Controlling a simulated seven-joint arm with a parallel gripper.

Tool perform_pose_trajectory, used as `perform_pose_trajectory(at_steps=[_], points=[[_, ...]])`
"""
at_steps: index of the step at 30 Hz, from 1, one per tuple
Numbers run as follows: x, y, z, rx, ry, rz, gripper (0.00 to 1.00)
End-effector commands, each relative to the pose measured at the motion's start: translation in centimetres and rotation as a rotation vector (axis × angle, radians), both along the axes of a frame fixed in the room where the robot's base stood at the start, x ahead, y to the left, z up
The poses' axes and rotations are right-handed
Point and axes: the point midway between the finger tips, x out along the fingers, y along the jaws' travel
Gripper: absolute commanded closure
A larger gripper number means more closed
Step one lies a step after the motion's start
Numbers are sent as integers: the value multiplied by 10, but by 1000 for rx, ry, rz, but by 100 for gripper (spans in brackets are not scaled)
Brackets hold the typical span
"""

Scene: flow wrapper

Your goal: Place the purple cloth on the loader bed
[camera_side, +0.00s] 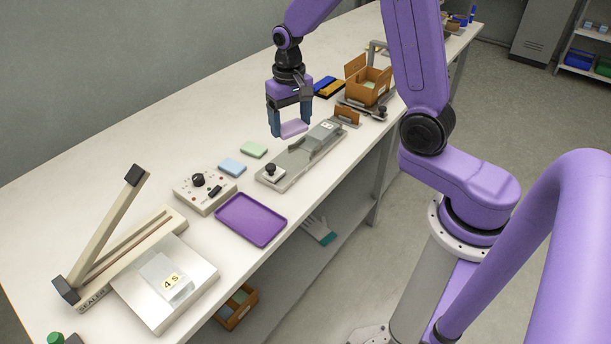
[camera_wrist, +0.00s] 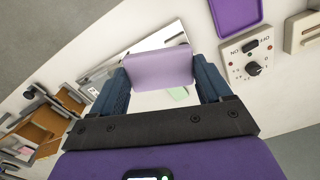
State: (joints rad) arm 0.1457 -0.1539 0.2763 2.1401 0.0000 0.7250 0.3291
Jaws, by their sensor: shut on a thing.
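My gripper (camera_side: 291,124) is shut on the purple cloth (camera_side: 294,130), a pale folded pad held across its two blue fingers. In the wrist view the cloth (camera_wrist: 160,67) spans between the fingertips of my gripper (camera_wrist: 163,72). The cloth is in the air, apart from the table. The loader bed (camera_side: 292,161) is a long grey metal channel with a black knob at its near end and a raised block at its far end. It lies below and close to my gripper in the side view; the cloth partly hides it in the wrist view.
A green cloth (camera_side: 254,149) and a blue cloth (camera_side: 232,167) lie on the table left of the bed. A control box (camera_side: 204,190), purple tray (camera_side: 250,219) and sealer (camera_side: 120,250) stand nearer. A brown box (camera_side: 368,85) stands beyond the bed.

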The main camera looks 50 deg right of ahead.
Motion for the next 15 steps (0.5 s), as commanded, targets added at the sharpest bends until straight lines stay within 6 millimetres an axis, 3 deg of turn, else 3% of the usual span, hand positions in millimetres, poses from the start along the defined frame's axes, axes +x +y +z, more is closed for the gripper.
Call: perform_pose_trajectory(at_steps=[6,15], points=[[-12,14,7,0,-1,251,50],[-16,18,9,0,1,326,50]])
